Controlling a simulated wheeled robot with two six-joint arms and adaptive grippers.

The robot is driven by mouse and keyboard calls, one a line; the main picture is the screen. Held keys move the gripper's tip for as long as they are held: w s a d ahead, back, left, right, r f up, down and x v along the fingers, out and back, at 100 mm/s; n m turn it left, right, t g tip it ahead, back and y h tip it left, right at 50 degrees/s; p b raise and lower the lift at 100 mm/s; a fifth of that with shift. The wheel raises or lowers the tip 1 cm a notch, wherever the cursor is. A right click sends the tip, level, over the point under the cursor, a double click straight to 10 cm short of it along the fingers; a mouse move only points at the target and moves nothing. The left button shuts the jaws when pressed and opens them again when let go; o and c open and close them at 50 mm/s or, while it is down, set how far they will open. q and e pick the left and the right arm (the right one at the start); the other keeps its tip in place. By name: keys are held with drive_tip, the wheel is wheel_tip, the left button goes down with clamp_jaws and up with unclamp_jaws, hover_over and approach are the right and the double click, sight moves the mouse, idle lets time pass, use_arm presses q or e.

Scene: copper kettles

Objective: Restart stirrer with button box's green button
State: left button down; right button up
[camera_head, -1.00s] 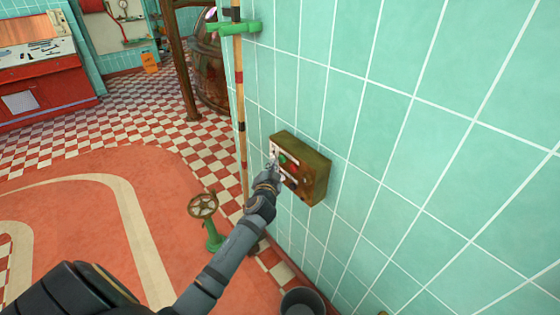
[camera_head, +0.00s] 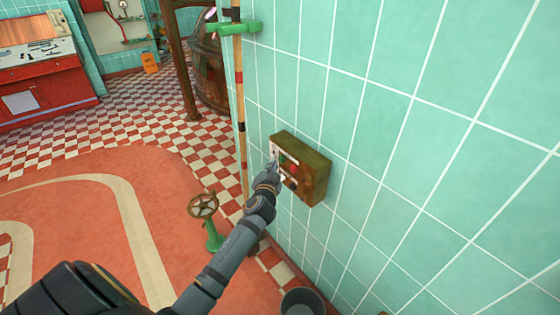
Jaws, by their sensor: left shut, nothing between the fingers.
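The button box (camera_head: 317,178) is a worn brownish box fixed to the tiled wall, with a light front plate facing left. A green button (camera_head: 284,158) and a red button (camera_head: 293,168) show on that plate. My left gripper (camera_head: 274,164) is shut and empty, with its fingertips at the plate, close by the green button. I cannot tell whether the tips touch the button. The gripper hides the lower left part of the plate. My right gripper is not in view. No stirrer can be made out.
A green valve stand with a brown handwheel (camera_head: 203,206) stands on the floor left of my forearm. A grey bucket (camera_head: 303,302) stands below the box. The red floor at left is open.

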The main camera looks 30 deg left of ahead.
use_arm(q)
drive_tip(key=shift+w+d, duration=0.1)
drive_tip(key=shift+w, duration=0.05)
drive_tip(key=shift+w+d, duration=0.1)
drive_tip(key=shift+w, duration=0.15)
drive_tip(key=shift+w+d+b, duration=0.15)
drive_tip(key=shift+w+b, duration=0.15)
drive_tip(key=shift+w, duration=0.1)
idle(0.7)
drive_tip(key=shift+s, duration=0.1)
drive_tip(key=shift+s+a, duration=0.3)
drive_tip(key=shift+s, duration=0.4)
drive_tip(key=shift+s+a+p, duration=0.1)
drive_tip(key=shift+s+a, duration=0.25)
drive_tip(key=shift+s, duration=0.45)
drive_tip(key=shift+s+a+p, duration=0.15)
drive_tip(key=shift+s+a, duration=0.15)
drive_tip(key=shift+s, duration=0.45)
drive_tip(key=shift+s+a+p, duration=0.1)
drive_tip(key=shift+s+a, duration=0.25)
drive_tip(key=shift+s, duration=0.45)
